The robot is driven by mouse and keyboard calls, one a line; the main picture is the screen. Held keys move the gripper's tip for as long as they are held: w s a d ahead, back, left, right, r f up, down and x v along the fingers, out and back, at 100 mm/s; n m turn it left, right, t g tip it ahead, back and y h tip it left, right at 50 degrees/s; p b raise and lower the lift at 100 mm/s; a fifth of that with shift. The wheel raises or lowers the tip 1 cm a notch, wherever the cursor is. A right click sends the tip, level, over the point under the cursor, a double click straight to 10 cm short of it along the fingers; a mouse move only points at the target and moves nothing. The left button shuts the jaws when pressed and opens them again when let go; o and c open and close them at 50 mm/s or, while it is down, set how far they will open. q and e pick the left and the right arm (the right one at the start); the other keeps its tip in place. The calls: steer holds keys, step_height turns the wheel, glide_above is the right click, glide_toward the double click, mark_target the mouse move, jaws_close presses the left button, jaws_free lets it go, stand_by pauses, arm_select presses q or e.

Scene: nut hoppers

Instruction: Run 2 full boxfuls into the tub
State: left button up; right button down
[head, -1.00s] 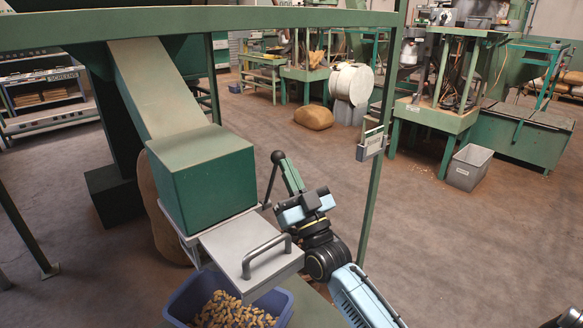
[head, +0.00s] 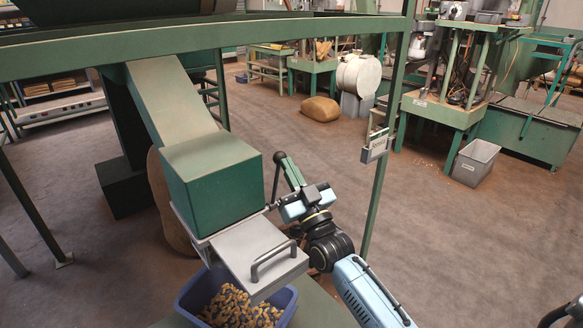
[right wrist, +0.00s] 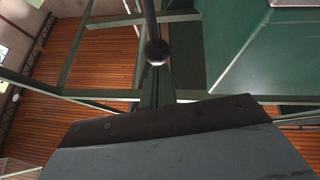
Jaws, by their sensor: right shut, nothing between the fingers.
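The green measuring box (head: 212,185) sits at the foot of a sloping chute (head: 170,98). Below it is a grey metal plate with a bar handle (head: 262,258). The blue tub (head: 290,305) stands under the plate and holds many brown nuts (head: 238,308); the plate hides part of it. A lever with a black ball knob (head: 277,157) rises beside the box; the knob also shows in the right wrist view (right wrist: 157,52). My right gripper (head: 287,167) is shut and empty, its tips close to the knob; I cannot tell if they touch. My left gripper is not in view.
A green rail (head: 300,32) crosses above. A grey bin (head: 474,162) and green machine tables are farther back. The floor between is mostly clear.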

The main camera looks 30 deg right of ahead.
steer(key=shift+r, duration=0.2)
